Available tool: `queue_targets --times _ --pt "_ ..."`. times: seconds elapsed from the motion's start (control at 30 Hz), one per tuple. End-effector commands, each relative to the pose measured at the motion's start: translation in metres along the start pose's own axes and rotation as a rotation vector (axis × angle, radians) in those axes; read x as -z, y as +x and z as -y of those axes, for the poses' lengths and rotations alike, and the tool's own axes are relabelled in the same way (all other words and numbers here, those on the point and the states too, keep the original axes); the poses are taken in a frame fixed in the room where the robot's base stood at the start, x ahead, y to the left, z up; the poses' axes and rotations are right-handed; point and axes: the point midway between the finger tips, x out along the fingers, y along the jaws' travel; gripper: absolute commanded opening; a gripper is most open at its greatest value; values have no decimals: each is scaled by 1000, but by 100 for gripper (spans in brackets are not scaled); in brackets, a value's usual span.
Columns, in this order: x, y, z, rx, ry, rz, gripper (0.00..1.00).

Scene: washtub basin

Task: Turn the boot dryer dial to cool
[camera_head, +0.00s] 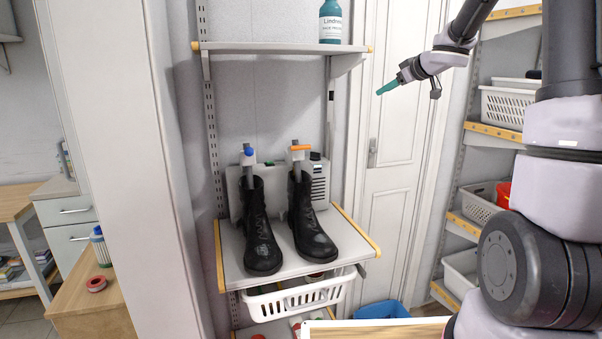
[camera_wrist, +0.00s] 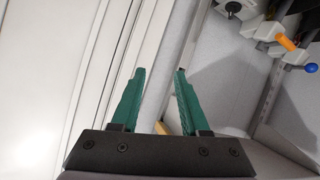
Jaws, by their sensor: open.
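The boot dryer (camera_head: 236,203) is a pale grey unit with dark vent slots, at the back of the middle shelf. Two black boots, a left one (camera_head: 260,235) and a right one (camera_head: 309,225), stand in front of it and hide much of it. Its posts carry a blue knob (camera_head: 249,151) and an orange lever (camera_head: 301,148). A small black knob (camera_head: 315,156) sits at its top right; in the wrist view a black round knob (camera_wrist: 233,7) shows at the top. Any dial marking is too small to read. My gripper (camera_head: 380,92), with green fingers, is open and empty, up and right of the dryer.
An upper shelf (camera_head: 280,47) with a teal bottle (camera_head: 330,22) is above the dryer. A white basket (camera_head: 297,296) hangs below the boots' shelf (camera_head: 288,262). A white door (camera_head: 396,120) is behind my gripper. Shelves with baskets (camera_head: 507,107) stand at right.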

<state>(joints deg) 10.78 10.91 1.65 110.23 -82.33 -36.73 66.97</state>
Motion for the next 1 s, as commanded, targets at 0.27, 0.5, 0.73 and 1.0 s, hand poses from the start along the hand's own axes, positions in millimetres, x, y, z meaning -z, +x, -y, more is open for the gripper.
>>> queue_targets --times 0.27,0.5,0.73,1.0 --pt "30 -128 -16 -452 256 -5 45" --pt "-40 -237 62 -576 642 197 45" --pt "-96 -286 185 -376 932 386 45" --pt "-108 -299 240 -234 1026 449 45"
